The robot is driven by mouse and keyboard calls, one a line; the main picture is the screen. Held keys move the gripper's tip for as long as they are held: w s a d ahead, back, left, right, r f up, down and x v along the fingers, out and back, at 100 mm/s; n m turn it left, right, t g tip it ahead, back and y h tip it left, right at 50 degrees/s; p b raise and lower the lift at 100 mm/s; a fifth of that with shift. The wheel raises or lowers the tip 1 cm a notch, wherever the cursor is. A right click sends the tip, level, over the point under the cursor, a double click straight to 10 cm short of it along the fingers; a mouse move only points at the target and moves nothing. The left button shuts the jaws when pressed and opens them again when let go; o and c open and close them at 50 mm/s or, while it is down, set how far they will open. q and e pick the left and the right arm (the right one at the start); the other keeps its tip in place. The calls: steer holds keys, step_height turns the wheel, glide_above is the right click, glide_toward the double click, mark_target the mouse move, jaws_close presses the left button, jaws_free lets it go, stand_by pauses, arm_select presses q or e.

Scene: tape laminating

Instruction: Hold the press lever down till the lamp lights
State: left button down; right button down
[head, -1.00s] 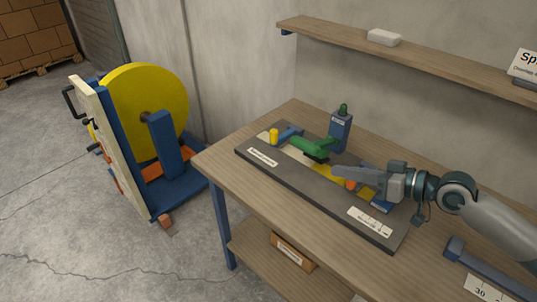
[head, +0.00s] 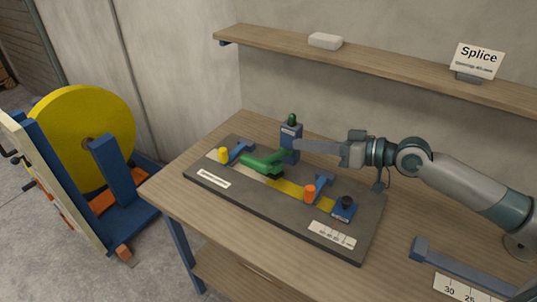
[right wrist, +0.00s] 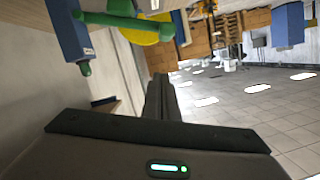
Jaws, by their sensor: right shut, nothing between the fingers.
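The green press lever (head: 264,162) reaches out from the blue post (head: 290,143) over the tape strip on the dark splice board (head: 215,179). I cannot tell exactly how far down it is. The lamp (head: 292,120) on top of the post is dark green and shows no clear glow. My right gripper (head: 299,146) is shut and empty, its tips by the upper part of the post, above and right of the lever. In the right wrist view the lever (right wrist: 122,21), post (right wrist: 68,30) and lamp (right wrist: 85,69) appear upside down, apart from the fingers. My left gripper is out of view.
The board also carries a yellow peg (head: 223,156), an orange peg (head: 310,193), yellow tape (head: 284,187) and a black knob (head: 347,202). A shelf (head: 400,68) runs along the wall behind. A big yellow reel (head: 84,140) stands left of the table.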

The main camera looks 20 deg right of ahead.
steer(key=shift+w+a+f+p, duration=1)
steer(key=shift+a+p, duration=0.1)
steer(key=shift+a, duration=0.2)
steer(key=shift+w+a+f+p, duration=0.95)
steer(key=shift+a+p, duration=0.15)
steer(key=shift+a, duration=0.15)
steer(key=shift+w+a+f+p, duration=1)
steer(key=shift+a+p, duration=0.1)
steer(key=shift+a, duration=0.2)
